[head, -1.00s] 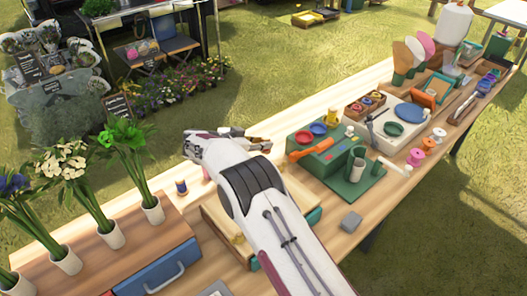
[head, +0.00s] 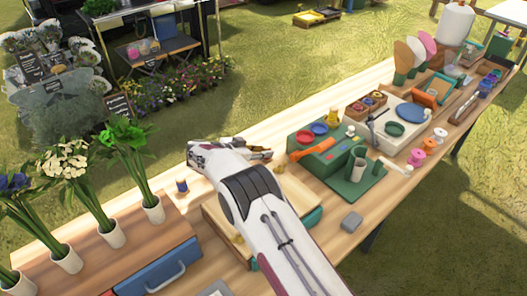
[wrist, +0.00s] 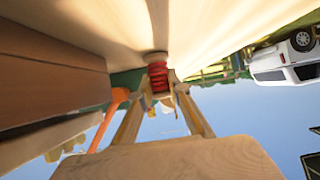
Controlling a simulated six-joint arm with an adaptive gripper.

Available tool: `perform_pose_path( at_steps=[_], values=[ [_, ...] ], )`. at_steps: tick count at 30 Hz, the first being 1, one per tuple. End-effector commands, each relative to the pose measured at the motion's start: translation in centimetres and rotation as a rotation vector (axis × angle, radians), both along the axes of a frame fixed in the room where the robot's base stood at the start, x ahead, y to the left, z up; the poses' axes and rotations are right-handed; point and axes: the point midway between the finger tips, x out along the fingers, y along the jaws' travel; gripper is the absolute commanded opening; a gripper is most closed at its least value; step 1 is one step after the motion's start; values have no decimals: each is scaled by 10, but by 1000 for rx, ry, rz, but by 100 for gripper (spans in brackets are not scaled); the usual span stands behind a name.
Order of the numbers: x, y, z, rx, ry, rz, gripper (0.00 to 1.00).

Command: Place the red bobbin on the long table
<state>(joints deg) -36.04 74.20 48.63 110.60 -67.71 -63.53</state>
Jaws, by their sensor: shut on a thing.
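The red bobbin (wrist: 158,76) shows in the wrist view, with red thread between pale flanges. My gripper (wrist: 163,98) is shut on it, its two tan fingers on either side. One flange of the bobbin is at or very near the pale wooden surface of the long table; I cannot tell whether it touches. In the head view my gripper (head: 262,153) is low over the long table (head: 255,132), left of the green case, and the bobbin is not visible there.
A green case (head: 325,158) with an orange-handled tool (head: 313,149) stands right of my gripper. A blue spool (head: 182,186) and potted flowers (head: 152,208) stand left. Pink (head: 417,157) and orange (head: 431,145) spools stand far right. Bare wood lies behind my gripper.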

Motion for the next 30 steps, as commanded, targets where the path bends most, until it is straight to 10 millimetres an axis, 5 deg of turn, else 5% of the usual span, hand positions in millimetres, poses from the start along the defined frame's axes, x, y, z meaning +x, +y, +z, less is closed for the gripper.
perform_pose_path(
  at_steps=[10, 11, 13, 30],
  values=[
    [0, 0, -3, 0, 0, 0, 1],
    [0, 0, -3, 0, 0, 0, 20],
    [0, 0, -3, 0, 0, 0, 34],
    [-3, 3, 3, 0, 0, 1, 34]
  ],
)
